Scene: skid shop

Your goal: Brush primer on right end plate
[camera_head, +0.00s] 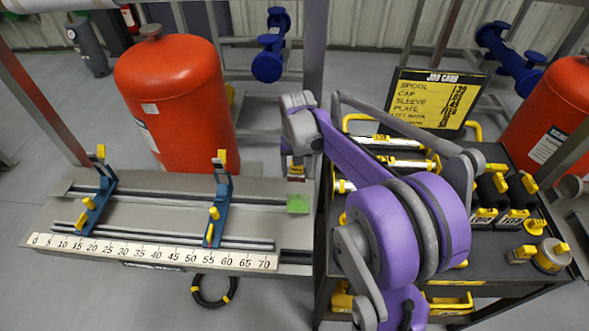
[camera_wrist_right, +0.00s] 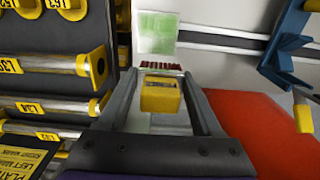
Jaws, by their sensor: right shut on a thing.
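My right gripper (camera_head: 298,150) hangs over the right end of the grey bench, and its fingers also show in the right wrist view (camera_wrist_right: 160,100). It is shut on a brush with a yellow block (camera_wrist_right: 160,94) and dark red bristles (camera_wrist_right: 160,67). In the head view the reddish brush end (camera_head: 296,175) is small and partly hidden. The right end plate appears as a pale square with a green patch (camera_head: 298,203); it also shows in the wrist view (camera_wrist_right: 157,34). The bristles are close to its edge; I cannot tell whether they touch. My left gripper is not in view.
The bench has a ruler (camera_head: 150,253), rails and two blue stands (camera_head: 96,200) (camera_head: 219,205). An orange-red tank (camera_head: 175,100) stands behind it. A dark cart (camera_head: 480,240) with labelled parts and a job card (camera_head: 435,100) is at right, close to my arm.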

